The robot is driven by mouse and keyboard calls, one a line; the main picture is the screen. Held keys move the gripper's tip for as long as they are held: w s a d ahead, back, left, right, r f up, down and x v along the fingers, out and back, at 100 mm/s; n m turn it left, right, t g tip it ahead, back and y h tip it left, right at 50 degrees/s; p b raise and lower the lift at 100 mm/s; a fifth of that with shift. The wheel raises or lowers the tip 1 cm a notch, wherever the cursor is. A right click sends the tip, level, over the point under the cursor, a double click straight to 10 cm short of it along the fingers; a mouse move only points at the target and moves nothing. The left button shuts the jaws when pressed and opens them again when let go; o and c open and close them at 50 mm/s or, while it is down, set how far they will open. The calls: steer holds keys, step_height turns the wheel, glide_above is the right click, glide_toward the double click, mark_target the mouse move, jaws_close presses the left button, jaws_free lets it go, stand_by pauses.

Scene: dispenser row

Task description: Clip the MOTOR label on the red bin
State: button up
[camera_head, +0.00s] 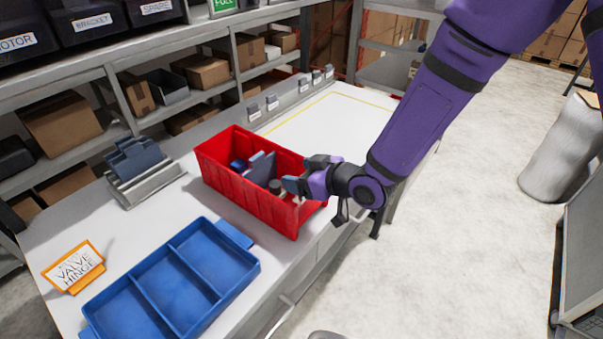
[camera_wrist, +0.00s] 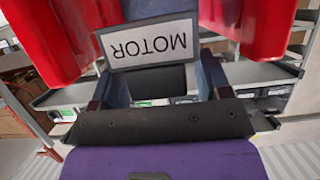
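The MOTOR label (camera_wrist: 150,42), a white card with a dark border, reads upside down in the wrist view. The red bin (camera_head: 225,182) stands on the bench in the head view; red walls (camera_wrist: 255,25) flank the label in the wrist view. My gripper (camera_head: 303,178) is at the bin's right end. In the wrist view my gripper's (camera_wrist: 163,80) two dark fingers are spread apart, with the label at their tips. I cannot tell whether they press on the label or whether it sits on the bin's wall. My gripper hides part of that wall in the head view.
The bin holds a grey-blue plate (camera_head: 262,168) and other small parts. A blue divided tray (camera_head: 172,252), an orange-framed VALVE HINGE sign (camera_head: 73,267) and a grey rack (camera_head: 147,187) stand nearby. Shelves with boxes line the back.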

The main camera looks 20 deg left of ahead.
steer(key=shift+d, duration=0.1)
steer(key=v, duration=1)
steer(key=shift+d+r, duration=0.2)
steer(key=shift+d, duration=0.05)
steer(key=shift+s, duration=0.1)
steer(key=w+d+r+m+t+h, duration=0.25)
steer(key=d+r+h, duration=0.35)
steer(key=d, duration=0.5)
steer(key=w+d+r+m+t+h, duration=0.15)
steer(key=d+r+m+h, duration=0.25)
steer(key=d+r, duration=0.55)
steer(key=s+d+r+m+g+h, duration=0.1)
steer(key=s+d+r+m+g, duration=0.1)
steer(key=s+d, duration=0.5)
steer(key=s+d+r+m+g+h, duration=0.1)
steer(key=s+d+r+m, duration=0.4)
steer(key=s+d, duration=0.3)
steer(key=s, duration=0.4)
steer(key=shift+r+g+h, duration=0.25)
steer(key=shift+g+h, duration=0.05)
steer(key=shift+g, duration=0.1)
